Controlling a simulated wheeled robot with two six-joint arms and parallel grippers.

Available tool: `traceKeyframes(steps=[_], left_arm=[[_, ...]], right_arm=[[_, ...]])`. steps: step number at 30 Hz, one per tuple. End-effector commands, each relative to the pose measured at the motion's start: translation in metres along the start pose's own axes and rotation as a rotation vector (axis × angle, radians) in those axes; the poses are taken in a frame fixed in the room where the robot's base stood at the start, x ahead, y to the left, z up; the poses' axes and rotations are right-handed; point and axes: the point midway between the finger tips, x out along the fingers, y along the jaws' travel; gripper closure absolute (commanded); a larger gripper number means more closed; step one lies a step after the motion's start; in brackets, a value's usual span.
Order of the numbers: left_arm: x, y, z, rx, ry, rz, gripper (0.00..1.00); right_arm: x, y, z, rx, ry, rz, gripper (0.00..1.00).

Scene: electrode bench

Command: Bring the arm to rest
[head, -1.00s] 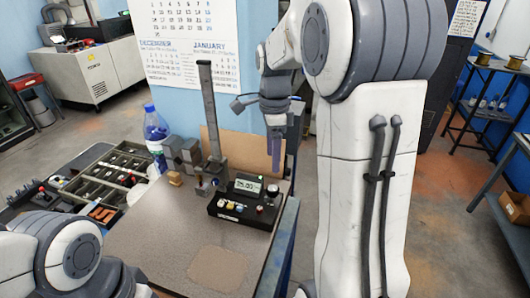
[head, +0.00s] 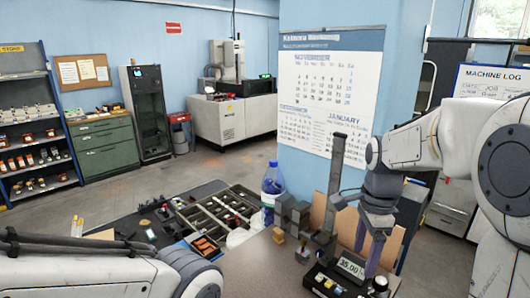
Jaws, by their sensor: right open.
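My right arm comes in from the right edge, and its gripper (head: 368,250) points down at the right of the bench. Its two purple-grey fingers are apart, with nothing seen between them. The gripper appears beside the dark upright post (head: 335,180) of a gauge stand and above or behind a black box with a lit display reading 35.00 (head: 350,268). I cannot tell whether it touches anything. My left arm's links (head: 90,275) fill the lower left; the left gripper is out of view.
On the bench (head: 265,270) are a blue-capped bottle (head: 271,190), grey blocks (head: 296,215), a small wooden block (head: 278,236) and a compartmented tray (head: 215,215). A brown board (head: 345,222) stands behind the gripper. A blue column with a calendar (head: 328,95) rises behind the bench.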

Motion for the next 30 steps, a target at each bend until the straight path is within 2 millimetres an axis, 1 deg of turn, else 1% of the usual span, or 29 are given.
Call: traceKeyframes(steps=[1, 2, 3, 5, 6, 8, 9, 10, 12, 15, 18, 21, 30], left_arm=[[0.011, -0.001, 0.001, 0.0, 0.0, 0.0, 0.36], [0.015, -0.001, 0.001, 0.0, 0.0, 0.0, 0.36], [0.02, -0.001, 0.001, -0.001, 0.0, 0.0, 0.36], [0.026, -0.002, 0.002, -0.001, 0.0, 0.0, 0.36], [0.031, -0.002, 0.002, -0.001, 0.0, 0.0, 0.36], [0.037, -0.003, 0.002, -0.001, 0.0, 0.0, 0.36], [0.04, -0.003, 0.002, -0.001, 0.0, 0.0, 0.36], [0.043, -0.003, 0.002, -0.001, 0.0, 0.0, 0.36], [0.048, -0.004, 0.003, -0.002, 0.0, 0.0, 0.36], [0.053, -0.004, 0.003, -0.002, 0.0, 0.0, 0.36], [0.055, -0.004, 0.003, -0.002, 0.0, 0.0, 0.36], [0.055, -0.004, 0.003, -0.002, 0.0, 0.0, 0.36], [0.054, -0.004, 0.003, -0.002, 0.0, 0.0, 0.36]], right_arm=[[0.013, 0.014, 0.033, -0.208, -0.005, -0.004, 0.27], [0.019, 0.023, 0.05, -0.342, -0.007, -0.008, 0.27], [0.027, 0.037, 0.071, -0.524, -0.012, -0.011, 0.27], [0.039, 0.061, 0.101, -0.801, -0.018, -0.02, 0.27], [0.048, 0.078, 0.117, -0.983, -0.022, -0.025, 0.27], [0.06, 0.105, 0.138, -1.249, -0.027, -0.035, 0.27], [0.068, 0.122, 0.148, -1.418, -0.029, -0.041, 0.27], [0.074, 0.135, 0.154, -1.537, -0.032, -0.045, 0.27], [0.086, 0.161, 0.165, -1.784, -0.037, -0.056, 0.27], [0.098, 0.189, 0.172, -2.051, -0.041, -0.07, 0.27], [0.105, 0.205, 0.174, -2.209, -0.042, -0.078, 0.27], [0.108, 0.211, 0.174, -2.273, -0.043, -0.081, 0.27], [0.107, 0.211, 0.174, -2.278, -0.044, -0.081, 0.27]])
